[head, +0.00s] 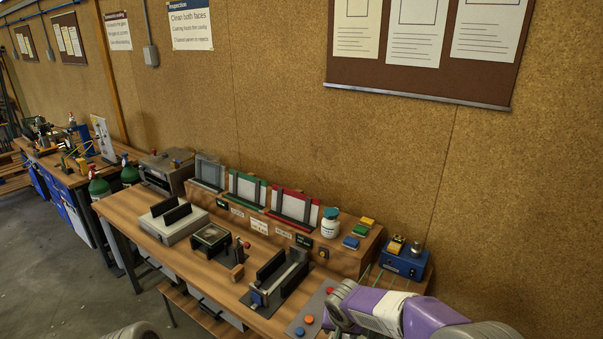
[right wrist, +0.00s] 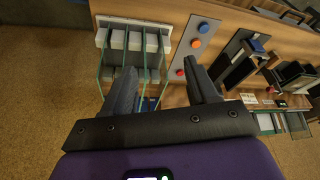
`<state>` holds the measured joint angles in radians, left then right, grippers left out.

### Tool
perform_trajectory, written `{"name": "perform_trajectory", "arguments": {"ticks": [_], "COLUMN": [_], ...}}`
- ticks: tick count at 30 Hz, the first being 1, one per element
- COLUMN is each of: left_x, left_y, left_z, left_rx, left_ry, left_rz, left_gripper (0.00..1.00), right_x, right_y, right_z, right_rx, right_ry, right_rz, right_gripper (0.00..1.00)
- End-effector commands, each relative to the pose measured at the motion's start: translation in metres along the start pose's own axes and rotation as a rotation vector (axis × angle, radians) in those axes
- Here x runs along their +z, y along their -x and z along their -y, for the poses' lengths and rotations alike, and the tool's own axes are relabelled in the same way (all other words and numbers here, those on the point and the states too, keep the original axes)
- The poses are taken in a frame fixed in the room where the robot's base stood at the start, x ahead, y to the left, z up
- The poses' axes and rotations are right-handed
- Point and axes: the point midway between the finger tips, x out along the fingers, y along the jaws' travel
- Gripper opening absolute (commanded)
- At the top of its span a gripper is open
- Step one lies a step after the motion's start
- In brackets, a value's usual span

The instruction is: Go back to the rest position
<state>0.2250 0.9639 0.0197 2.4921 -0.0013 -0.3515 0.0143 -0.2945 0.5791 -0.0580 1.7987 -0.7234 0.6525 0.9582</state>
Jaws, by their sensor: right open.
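My right gripper (right wrist: 163,82) is open in the right wrist view, its two dark fingers spread wide. Several upright glass panes (right wrist: 146,62) with green edges stand in a white slotted rack (right wrist: 160,26), beyond and to the left of the fingers. A pane edge shows in the gap between the fingers, but nothing is clamped. In the head view my purple and grey right arm (head: 380,309) reaches in at the lower right, and its fingers cannot be made out. My left gripper is out of view.
The wooden bench (head: 125,208) carries a grey fixture with black plates (head: 278,277), a grey box (head: 172,220), a dark square device (head: 211,240) and a button panel (head: 310,314).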

Motion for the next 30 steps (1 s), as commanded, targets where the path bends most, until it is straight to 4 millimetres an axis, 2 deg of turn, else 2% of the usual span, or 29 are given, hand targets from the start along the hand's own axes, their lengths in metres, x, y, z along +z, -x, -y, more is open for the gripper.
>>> {"name": "perform_trajectory", "arguments": {"ticks": [1, 5, 8, 11, 12, 15, 18, 21, 24, 27, 30], "left_x": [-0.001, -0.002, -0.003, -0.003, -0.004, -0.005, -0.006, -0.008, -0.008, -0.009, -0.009], "left_y": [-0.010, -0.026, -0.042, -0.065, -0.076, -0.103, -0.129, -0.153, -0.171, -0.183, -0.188], "left_z": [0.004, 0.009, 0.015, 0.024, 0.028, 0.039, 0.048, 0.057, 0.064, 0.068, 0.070], "left_rx": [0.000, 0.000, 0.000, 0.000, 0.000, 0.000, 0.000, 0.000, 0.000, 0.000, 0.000], "left_ry": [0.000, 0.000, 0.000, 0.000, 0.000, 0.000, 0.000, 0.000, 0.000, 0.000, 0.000], "left_rz": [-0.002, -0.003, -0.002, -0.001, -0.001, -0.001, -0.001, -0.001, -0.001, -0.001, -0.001], "left_gripper": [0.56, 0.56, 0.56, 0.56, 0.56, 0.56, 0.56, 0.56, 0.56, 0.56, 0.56], "right_x": [0.014, 0.046, 0.079, 0.125, 0.147, 0.203, 0.255, 0.302, 0.339, 0.364, 0.378], "right_y": [-0.021, -0.062, -0.100, -0.149, -0.171, -0.221, -0.262, -0.294, -0.316, -0.328, -0.333], "right_z": [-0.002, -0.003, -0.004, -0.008, -0.010, -0.017, -0.025, -0.035, -0.045, -0.053, -0.058], "right_rx": [-0.011, -0.060, -0.106, -0.169, -0.198, -0.265, -0.315, -0.340, -0.344, -0.337, -0.329], "right_ry": [0.007, 0.032, 0.046, 0.052, 0.049, 0.029, -0.002, -0.036, -0.063, -0.079, -0.087], "right_rz": [0.028, 0.090, 0.146, 0.213, 0.240, 0.297, 0.332, 0.351, 0.360, 0.363, 0.362], "right_gripper": [0.58, 0.58, 0.58, 0.58, 0.58, 0.58, 0.58, 0.58, 0.58, 0.58, 0.58]}}
